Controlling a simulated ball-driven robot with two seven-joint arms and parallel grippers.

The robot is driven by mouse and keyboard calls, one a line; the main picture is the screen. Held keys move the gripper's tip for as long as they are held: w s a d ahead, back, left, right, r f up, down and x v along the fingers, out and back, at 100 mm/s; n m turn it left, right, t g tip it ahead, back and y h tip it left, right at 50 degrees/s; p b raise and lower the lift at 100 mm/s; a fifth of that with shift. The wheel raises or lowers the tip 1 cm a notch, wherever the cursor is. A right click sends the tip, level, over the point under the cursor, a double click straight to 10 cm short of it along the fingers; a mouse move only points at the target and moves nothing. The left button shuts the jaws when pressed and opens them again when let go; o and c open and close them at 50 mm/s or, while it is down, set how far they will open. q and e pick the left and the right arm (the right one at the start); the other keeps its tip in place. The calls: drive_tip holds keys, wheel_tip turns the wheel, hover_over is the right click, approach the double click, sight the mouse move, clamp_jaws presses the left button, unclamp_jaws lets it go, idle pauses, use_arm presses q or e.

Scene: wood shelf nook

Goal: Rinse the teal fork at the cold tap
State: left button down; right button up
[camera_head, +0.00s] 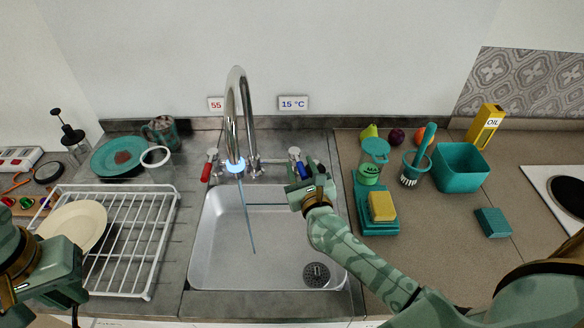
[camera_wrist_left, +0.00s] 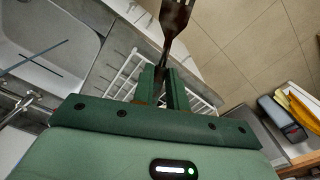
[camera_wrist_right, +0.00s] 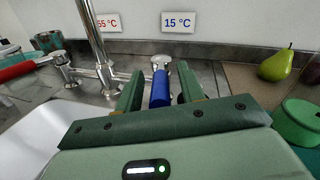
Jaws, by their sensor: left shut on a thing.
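My left gripper (camera_wrist_left: 163,80) is shut on the fork (camera_wrist_left: 174,22). The fork looks dark brown, with its tines pointing away from the fingers. In the head view my left gripper (camera_head: 68,288) is at the lower left, by the dish rack's front, and I cannot make out the fork there. The steel tap (camera_head: 232,110) has a glowing blue ring at its mouth, and a thin blue stream (camera_head: 249,225) falls into the sink (camera_head: 215,262). My right gripper (camera_wrist_right: 160,95) is open, its fingers on either side of the cold tap's blue handle (camera_wrist_right: 160,88), with gaps visible.
A white dish rack (camera_head: 150,238) holding a cream plate (camera_head: 75,228) stands left of the sink. The red hot handle (camera_head: 207,170) is left of the tap.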

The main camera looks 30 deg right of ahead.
drive_tip(key=shift+s, duration=0.1)
drive_tip(key=v, duration=1.1)
drive_tip(key=shift+s, duration=0.35)
